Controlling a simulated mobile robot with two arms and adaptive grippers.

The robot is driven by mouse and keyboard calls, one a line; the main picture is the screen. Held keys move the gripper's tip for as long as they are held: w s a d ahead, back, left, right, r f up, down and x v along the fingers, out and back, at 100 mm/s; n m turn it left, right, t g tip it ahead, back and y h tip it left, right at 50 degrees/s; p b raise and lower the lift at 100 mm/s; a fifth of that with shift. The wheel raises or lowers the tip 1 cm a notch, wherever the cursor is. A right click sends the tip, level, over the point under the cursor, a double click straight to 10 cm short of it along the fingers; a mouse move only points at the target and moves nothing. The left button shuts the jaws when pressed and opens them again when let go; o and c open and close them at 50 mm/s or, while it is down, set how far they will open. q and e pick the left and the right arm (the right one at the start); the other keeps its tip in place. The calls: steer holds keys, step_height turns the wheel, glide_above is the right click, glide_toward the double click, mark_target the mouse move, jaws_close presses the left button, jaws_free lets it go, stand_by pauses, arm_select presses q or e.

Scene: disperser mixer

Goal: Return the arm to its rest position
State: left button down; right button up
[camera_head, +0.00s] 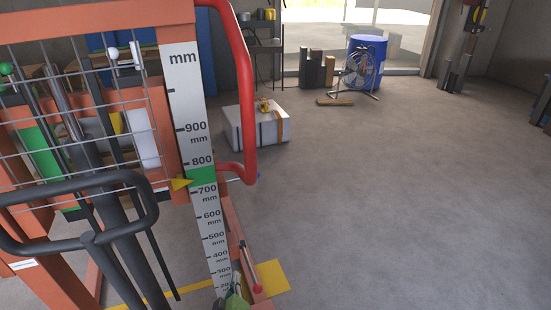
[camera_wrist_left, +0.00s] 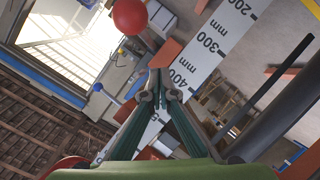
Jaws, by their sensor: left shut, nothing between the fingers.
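My left gripper (camera_head: 237,301) shows at the bottom edge of the head view, mostly cut off, at the lower end of the machine's white mm scale (camera_head: 195,130). In the left wrist view its two fingers (camera_wrist_left: 160,88) meet at the tips with nothing between them. The scale runs behind the fingers there. A lever with a red ball knob (camera_head: 257,289) is just right of the gripper; a red ball (camera_wrist_left: 130,15) also shows near the top of the wrist view. My right gripper is in neither view.
The orange machine frame (camera_head: 90,20), wire guard, black handlebar (camera_head: 80,183) and red tube handle (camera_head: 244,90) fill the left side. A yellow pointer (camera_head: 181,183) sits by a green band on the scale. A white box (camera_head: 235,131) and blue barrel (camera_head: 367,50) stand behind. The right floor is clear.

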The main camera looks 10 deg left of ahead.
arm_select(q)
steer(key=s+d+f+m+g+h, duration=0.2)
steer(key=s+f+m+g, duration=0.15)
steer(key=s+f, duration=0.65)
steer(key=s+d+f+m+g+h, duration=0.1)
steer(key=s+f+m+g+h, duration=0.2)
steer(key=s+f, duration=0.8)
steer(key=s+a+f+m+g, duration=0.2)
steer(key=s+f, duration=0.1)
steer(key=s, duration=0.6)
steer(key=s+a+f+m+g+y, duration=0.1)
steer(key=s+a+f+m+g, duration=0.1)
steer(key=s, duration=0.8)
steer(key=s+a+f+m+g+y, duration=0.1)
steer(key=s+f, duration=0.4)
steer(key=s, duration=0.5)
steer(key=shift+a+m+g, duration=0.5)
steer(key=shift+m+g, duration=0.45)
steer(key=shift+g, duration=0.1)
